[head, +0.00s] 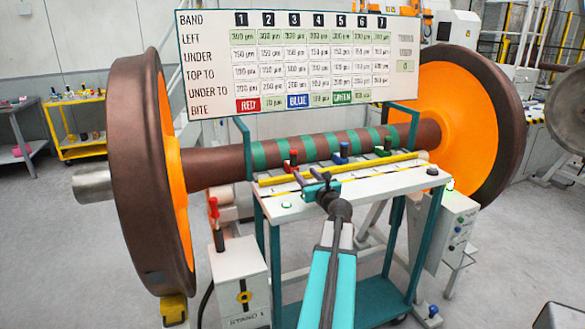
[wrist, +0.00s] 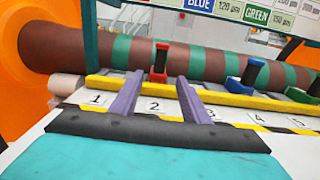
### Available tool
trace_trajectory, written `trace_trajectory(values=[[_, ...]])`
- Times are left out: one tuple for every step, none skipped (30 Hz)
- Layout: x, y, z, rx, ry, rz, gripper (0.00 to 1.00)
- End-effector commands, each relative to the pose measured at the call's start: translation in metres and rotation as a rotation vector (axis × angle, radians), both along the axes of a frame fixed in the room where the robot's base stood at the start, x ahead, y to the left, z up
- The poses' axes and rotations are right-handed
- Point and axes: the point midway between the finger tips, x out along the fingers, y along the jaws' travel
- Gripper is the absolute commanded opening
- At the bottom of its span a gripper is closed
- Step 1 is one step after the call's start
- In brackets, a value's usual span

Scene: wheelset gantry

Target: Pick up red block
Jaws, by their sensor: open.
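The red block (head: 293,157) stands upright on the far side of the white bench top, in front of the banded axle. My gripper (head: 307,174) is over the near side of the bench top, on the near side of the block. In the wrist view my gripper (wrist: 160,78) has its two purple fingers apart, with nothing between them. The block appears centred between the fingertips, apart from them. The block's base is partly hidden by the yellow bar.
A blue block (head: 344,150) and a green block (head: 387,145) stand farther right in the same row. A yellow bar (head: 340,168) crosses the bench in front of the blocks. The axle (head: 215,167) lies close behind. Teal posts (head: 244,150) rise at the bench's ends.

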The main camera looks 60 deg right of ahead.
Motion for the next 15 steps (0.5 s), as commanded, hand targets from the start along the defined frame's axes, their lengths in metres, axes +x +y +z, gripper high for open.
trace_trajectory(values=[[0.0,-0.002,0.0,0.0,0.0,-0.001,0.42],[0.001,-0.002,0.0,0.0,0.0,-0.001,0.42],[0.002,-0.004,0.0,0.0,0.0,-0.001,0.42],[0.003,-0.005,0.0,0.0,0.0,-0.001,0.42],[0.005,-0.006,0.0,0.0,0.0,-0.001,0.42],[0.007,-0.008,0.001,0.0,0.0,-0.001,0.42],[0.009,-0.01,0.001,0.0,0.0,-0.001,0.42],[0.011,-0.011,0.001,0.0,0.0,-0.001,0.42],[0.014,-0.014,0.001,0.0,0.0,-0.002,0.42],[0.016,-0.016,0.001,0.0,0.0,-0.002,0.42],[0.018,-0.017,0.001,0.0,0.0,-0.002,0.42],[0.022,-0.02,0.001,0.0,0.0,-0.002,0.42],[0.024,-0.021,0.001,0.0,0.0,-0.002,0.42],[0.026,-0.023,0.001,0.0,0.0,-0.002,0.42],[0.029,-0.025,0.001,0.0,0.0,-0.002,0.42]])
